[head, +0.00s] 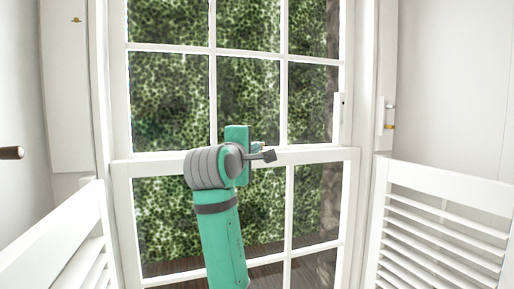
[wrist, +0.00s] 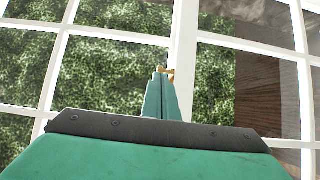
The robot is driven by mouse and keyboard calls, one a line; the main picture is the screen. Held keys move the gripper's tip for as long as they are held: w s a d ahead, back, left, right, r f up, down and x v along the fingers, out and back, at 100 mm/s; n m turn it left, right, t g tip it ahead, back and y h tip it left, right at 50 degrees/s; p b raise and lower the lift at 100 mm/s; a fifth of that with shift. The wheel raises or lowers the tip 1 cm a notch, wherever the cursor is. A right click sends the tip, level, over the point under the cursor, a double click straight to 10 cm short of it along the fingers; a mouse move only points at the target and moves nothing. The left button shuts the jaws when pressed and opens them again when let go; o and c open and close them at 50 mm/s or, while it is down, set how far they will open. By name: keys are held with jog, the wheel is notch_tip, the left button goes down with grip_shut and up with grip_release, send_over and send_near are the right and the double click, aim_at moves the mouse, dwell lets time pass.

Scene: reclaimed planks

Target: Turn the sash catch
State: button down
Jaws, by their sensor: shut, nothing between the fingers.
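The sash catch (wrist: 167,70) is a small brass piece in the wrist view, against the white meeting rail (wrist: 187,40) of the window. My gripper (wrist: 160,82) is shut and empty, its teal fingers lying together with their tips right at the catch. I cannot tell whether they touch it. In the head view my gripper (head: 238,141) is in front of the meeting rail (head: 312,155), which runs across the window's middle. My own arm and gripper hide the catch there.
White louvred shutters (head: 440,215) stand on both sides below, leaving a gap in front of the window. A dark round knob (head: 11,153) sits at the far left. A small brass fitting (head: 389,127) is on the right frame. Green foliage shows through the panes.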

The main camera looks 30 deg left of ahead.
jog(key=shift+x, duration=1.25)
jog(key=shift+w, duration=0.1)
